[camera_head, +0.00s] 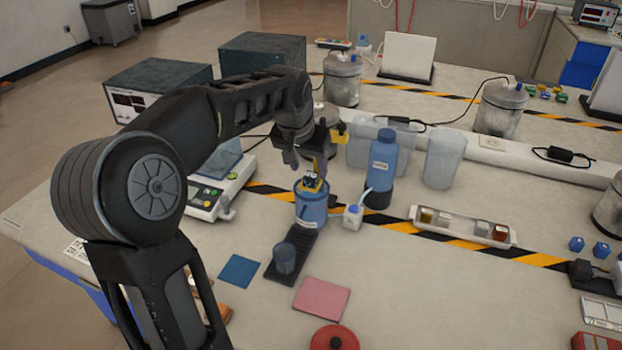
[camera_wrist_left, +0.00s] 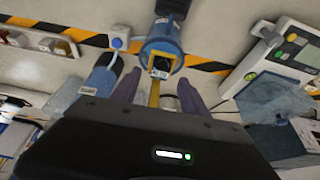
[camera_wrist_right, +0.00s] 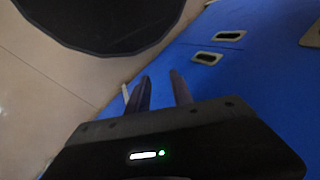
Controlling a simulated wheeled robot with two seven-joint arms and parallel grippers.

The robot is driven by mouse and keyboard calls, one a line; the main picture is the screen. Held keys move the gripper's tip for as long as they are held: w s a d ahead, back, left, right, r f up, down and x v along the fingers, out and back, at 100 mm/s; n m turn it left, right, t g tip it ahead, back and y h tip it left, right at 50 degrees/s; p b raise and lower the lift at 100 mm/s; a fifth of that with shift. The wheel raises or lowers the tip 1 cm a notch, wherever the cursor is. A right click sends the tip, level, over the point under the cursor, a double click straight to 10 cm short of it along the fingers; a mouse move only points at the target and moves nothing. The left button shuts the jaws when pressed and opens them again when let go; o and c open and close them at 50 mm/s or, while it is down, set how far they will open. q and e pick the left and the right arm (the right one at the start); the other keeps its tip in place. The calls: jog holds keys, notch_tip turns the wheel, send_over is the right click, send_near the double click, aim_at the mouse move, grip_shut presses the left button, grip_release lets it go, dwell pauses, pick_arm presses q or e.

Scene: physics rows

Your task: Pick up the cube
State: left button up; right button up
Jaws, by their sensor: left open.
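A small dark block with yellow edges, perhaps the cube, shows in the mouth of a blue beaker (camera_head: 311,208) in the head view. In the left wrist view the block (camera_wrist_left: 160,66) sits at the rim of the beaker (camera_wrist_left: 161,42), with a yellow strip hanging from it. My left gripper (camera_head: 305,163) is open just above the beaker. Its two purple fingers (camera_wrist_left: 158,88) stand apart on either side of the strip, which I cannot tell is touched. My right gripper (camera_wrist_right: 160,86) has its fingers apart with nothing between them, away from the table top.
A scale (camera_head: 215,190) stands left. A tray (camera_head: 490,240) with several small blocks lies right. Pink (camera_head: 321,298) and blue (camera_head: 239,271) pads lie in front.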

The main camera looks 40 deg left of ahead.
aim_at(311, 175)
pick_arm(q)
jog(key=x, duration=0.3)
jog(key=shift+f, duration=0.25)
jog(key=shift+c, duration=0.4)
grip_shut()
dwell(0.3)
